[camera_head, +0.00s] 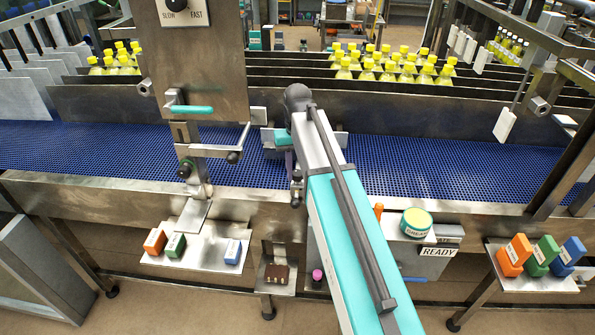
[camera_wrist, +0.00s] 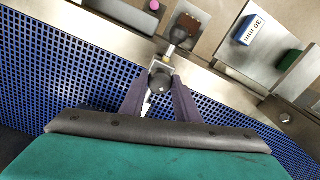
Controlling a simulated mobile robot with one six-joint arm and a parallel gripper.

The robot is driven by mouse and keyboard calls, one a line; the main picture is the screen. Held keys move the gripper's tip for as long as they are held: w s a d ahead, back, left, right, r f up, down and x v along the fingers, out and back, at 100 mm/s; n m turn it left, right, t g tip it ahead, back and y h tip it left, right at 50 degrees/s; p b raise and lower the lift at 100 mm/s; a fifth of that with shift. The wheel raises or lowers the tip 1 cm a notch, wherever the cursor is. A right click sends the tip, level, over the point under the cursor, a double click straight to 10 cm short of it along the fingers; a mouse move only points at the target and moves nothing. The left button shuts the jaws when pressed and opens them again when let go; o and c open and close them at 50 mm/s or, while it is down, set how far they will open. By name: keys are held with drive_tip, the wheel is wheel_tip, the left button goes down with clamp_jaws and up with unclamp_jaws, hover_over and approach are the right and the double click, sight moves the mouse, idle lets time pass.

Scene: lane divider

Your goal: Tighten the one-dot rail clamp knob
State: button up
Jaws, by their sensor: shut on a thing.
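In the wrist view, my gripper (camera_wrist: 159,90) has its two purple fingers closed on either side of a dark round knob (camera_wrist: 160,79). A small light mark shows on the knob, but I cannot read it as one dot. The knob sits on a metal clamp fitting (camera_wrist: 162,65) by the conveyor's near edge. In the head view, my own arm hides most of my gripper and the held knob. Other dark knobs show on the bracket to the left, one (camera_head: 186,170) low and one (camera_head: 233,157) at its right end; their dots are too small to read.
The blue conveyor belt (camera_head: 90,152) runs across behind a steel side rail (camera_head: 80,193). A hanging control panel (camera_head: 205,60) stands left of my arm. Yellow-capped bottles (camera_head: 390,65) stand behind.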

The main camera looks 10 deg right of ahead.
sight(297, 172)
drive_tip(key=m, duration=0.4)
drive_tip(key=shift+w+r+m, duration=0.1)
drive_tip(key=shift+m, duration=2.2)
drive_tip(key=o, duration=1)
drive_tip(key=shift+r, duration=0.1)
drive_tip(key=shift+o, duration=0.3)
wheel_tip(297, 172, up, 14)
drive_tip(key=b, duration=0.4)
drive_tip(key=shift+f, duration=0.2)
